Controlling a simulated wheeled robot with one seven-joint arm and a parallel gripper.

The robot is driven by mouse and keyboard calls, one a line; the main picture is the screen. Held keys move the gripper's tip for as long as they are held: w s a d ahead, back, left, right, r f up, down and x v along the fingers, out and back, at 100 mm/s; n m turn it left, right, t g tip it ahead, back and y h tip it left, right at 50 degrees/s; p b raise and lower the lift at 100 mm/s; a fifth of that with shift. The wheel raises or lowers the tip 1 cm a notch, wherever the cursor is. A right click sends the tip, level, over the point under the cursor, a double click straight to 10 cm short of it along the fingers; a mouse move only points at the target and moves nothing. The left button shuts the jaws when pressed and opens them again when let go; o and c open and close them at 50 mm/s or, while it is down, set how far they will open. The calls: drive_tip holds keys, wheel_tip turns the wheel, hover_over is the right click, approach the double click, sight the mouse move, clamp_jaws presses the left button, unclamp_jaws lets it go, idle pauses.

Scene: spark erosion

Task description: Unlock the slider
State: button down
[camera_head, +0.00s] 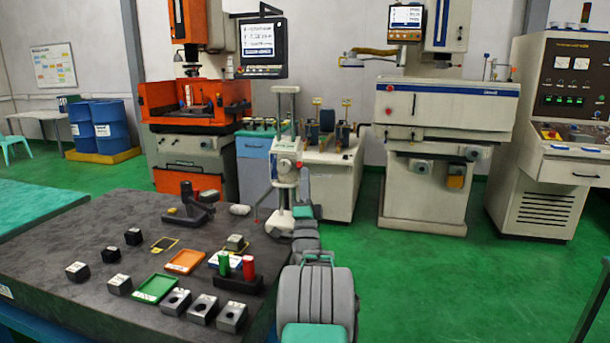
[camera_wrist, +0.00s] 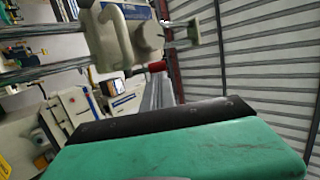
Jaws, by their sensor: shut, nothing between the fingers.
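The slider (camera_head: 287,165) is a pale block with a round dial, set on two upright steel columns at the far right edge of the dark table. It also shows sideways in the wrist view (camera_wrist: 118,38), with a grey dial housing. A red-ended handle (camera_wrist: 157,67) on a dark stem sticks out from it towards my gripper. My gripper (camera_wrist: 155,118) shows as a green body with a black edge across the lower wrist view. It is shut and empty. Whether it touches the handle cannot be told. In the head view my arm hides its fingertips.
On the dark table (camera_head: 60,240) are several dark blocks, a green tray (camera_head: 155,288), an orange tray (camera_head: 185,262) and a holder with red and green cylinders (camera_head: 237,282). A dark clamp-like fixture (camera_head: 190,210) stands left of the slider. Machines line the back wall.

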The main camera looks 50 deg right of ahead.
drive_tip(key=shift+r+p, duration=0.2)
drive_tip(key=shift+p, duration=0.3)
drive_tip(key=p, duration=0.2)
drive_tip(key=shift+g+p, duration=0.3)
drive_tip(key=shift+p, duration=0.1)
